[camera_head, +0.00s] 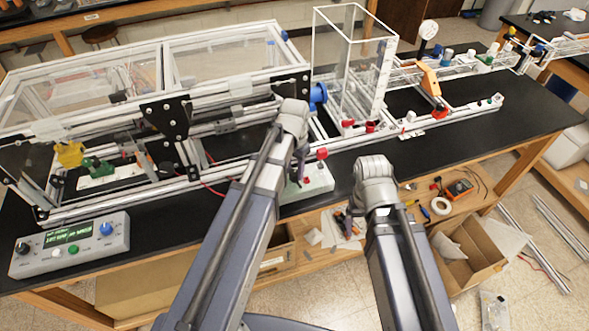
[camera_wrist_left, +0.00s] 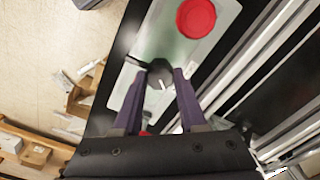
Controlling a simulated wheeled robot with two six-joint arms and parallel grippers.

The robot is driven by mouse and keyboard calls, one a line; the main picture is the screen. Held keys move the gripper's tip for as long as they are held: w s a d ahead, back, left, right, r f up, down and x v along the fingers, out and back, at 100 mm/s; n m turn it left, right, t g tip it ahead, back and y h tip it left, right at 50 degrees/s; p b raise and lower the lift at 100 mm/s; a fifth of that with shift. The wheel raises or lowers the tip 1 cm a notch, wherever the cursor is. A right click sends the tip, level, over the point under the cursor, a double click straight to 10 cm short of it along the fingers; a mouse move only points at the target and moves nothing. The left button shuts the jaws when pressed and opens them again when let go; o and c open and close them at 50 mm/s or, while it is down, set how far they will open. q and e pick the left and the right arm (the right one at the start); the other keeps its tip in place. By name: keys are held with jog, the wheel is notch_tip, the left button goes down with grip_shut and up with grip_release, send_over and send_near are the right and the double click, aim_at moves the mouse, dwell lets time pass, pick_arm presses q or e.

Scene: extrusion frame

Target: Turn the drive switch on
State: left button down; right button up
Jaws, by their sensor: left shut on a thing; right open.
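The drive switch, a black rotary knob (camera_wrist_left: 158,72) with a short white mark, sits on a pale grey control box (camera_head: 320,180) at the table's front edge. My left gripper (camera_wrist_left: 161,74) is shut on the knob, with a dark purple finger on either side of it. In the head view my left gripper (camera_head: 299,172) reaches down at the box, and the arm hides the knob. My right gripper (camera_head: 347,218) is open and empty, beyond the table's front edge, and partly hidden by its own wrist.
A red mushroom button (camera_wrist_left: 196,18) is on the same box, close to the knob. Aluminium extrusion rails (camera_wrist_left: 262,60) run alongside the box. A panel with a green display (camera_head: 70,245) lies at the left. A clear upright box (camera_head: 355,65) stands behind. The black tabletop (camera_head: 455,140) is clear at right.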

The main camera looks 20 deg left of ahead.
aim_at(294, 172)
pick_arm(q)
jog(key=shift+m, duration=0.6)
jog(key=shift+c, duration=2.3)
grip_release()
jog(key=shift+r, duration=0.1)
notch_tip(294, 172, up, 8)
jog(key=p, duration=0.8)
jog(key=shift+f, duration=0.2)
